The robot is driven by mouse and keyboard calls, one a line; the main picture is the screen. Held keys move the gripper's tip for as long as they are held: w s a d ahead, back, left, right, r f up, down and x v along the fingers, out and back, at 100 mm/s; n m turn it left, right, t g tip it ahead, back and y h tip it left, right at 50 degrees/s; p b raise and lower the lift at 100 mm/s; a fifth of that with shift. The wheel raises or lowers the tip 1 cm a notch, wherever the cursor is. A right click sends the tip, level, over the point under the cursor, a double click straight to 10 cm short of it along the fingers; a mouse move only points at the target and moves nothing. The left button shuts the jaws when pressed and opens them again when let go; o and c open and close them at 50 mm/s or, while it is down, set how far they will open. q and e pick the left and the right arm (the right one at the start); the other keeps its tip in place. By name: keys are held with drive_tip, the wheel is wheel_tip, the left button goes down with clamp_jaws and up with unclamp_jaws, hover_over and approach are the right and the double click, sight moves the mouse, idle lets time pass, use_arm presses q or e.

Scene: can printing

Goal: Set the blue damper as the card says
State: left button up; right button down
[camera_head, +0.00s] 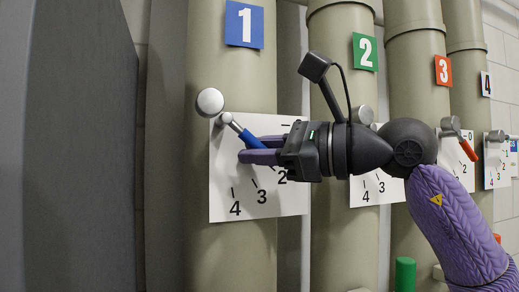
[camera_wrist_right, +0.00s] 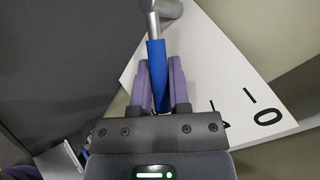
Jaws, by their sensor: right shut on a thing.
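The blue damper is a lever on the pipe (camera_head: 230,60) with the blue 1 sign (camera_head: 244,25). Its blue handle (camera_head: 248,138) slants down to the right from a round grey pivot (camera_head: 210,102). My right gripper (camera_head: 262,148) is shut on this handle, which shows between the purple fingers (camera_wrist_right: 160,85) in the right wrist view. The white scale plate (camera_head: 222,185) behind it shows 2, 3 and 4; my gripper covers part of the scale, so the exact mark at the lever is hidden. My left gripper is out of view. I cannot make out the card.
Pipes with green 2 (camera_head: 365,52), red 3 (camera_head: 443,69) and 4 (camera_head: 486,84) signs stand to the right, with their own scale plates. The damper on pipe 3 has a red handle (camera_head: 468,150). A dark grey panel (camera_head: 70,150) fills the left side.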

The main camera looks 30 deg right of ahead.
drive_tip(key=r+n+h+p, duration=0.1)
drive_tip(key=p, duration=0.2)
drive_tip(key=d+r+n+g+p, duration=0.1)
drive_tip(key=p, duration=0.3)
drive_tip(key=shift+s+r+g+h, duration=0.15)
drive_tip(key=shift+g+h, duration=0.15)
drive_tip(key=shift+h, duration=0.1)
drive_tip(key=shift+f+n, duration=0.25)
drive_tip(key=shift+n, duration=0.05)
drive_tip(key=c, duration=0.9)
unclamp_jaws()
drive_tip(key=shift+s, duration=0.1)
drive_tip(key=b+v, duration=0.1)
drive_tip(key=v, duration=0.9)
drive_tip(key=shift+r, duration=0.15)
